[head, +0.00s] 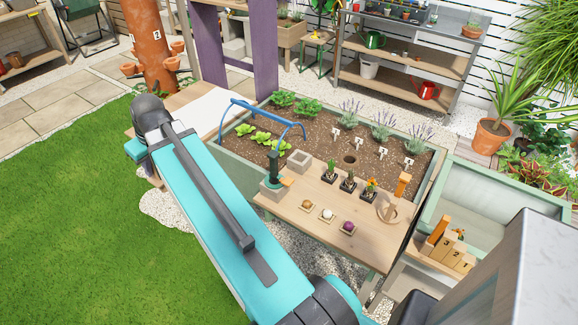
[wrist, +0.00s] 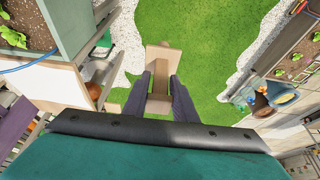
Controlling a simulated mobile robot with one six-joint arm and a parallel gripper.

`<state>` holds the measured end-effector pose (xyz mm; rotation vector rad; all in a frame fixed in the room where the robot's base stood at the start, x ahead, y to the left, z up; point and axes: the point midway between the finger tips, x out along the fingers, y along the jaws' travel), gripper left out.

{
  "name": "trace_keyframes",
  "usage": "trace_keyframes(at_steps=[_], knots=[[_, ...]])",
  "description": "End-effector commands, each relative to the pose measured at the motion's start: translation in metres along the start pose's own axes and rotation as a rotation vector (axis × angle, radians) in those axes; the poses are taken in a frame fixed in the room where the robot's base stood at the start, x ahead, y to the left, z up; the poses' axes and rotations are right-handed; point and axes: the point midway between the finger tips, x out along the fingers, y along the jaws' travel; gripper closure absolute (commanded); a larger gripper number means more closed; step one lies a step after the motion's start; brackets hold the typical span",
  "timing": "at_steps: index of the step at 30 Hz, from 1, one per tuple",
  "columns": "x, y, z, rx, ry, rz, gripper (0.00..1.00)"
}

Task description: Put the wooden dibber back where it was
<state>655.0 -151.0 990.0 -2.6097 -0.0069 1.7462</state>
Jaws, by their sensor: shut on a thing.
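My gripper (wrist: 161,84) shows in the wrist view with its two dark fingers shut on the wooden dibber (wrist: 163,60). The dibber is pale wood with a wider crosspiece, seen from above with grass behind it. Its lower end cannot be made out.
Numbered wooden blocks (head: 451,247) stand at right. The lawn (head: 60,220) is clear.

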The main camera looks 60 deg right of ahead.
Motion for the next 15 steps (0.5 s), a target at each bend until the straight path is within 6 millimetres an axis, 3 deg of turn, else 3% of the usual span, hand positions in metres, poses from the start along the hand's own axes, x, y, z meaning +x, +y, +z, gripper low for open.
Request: trace_keyframes(at_steps=[1,15], knots=[[-0.001,0.015,0.001,0.005,0.000,0.002,0.95],[-0.010,0.138,0.029,0.006,0.001,0.003,0.95]])
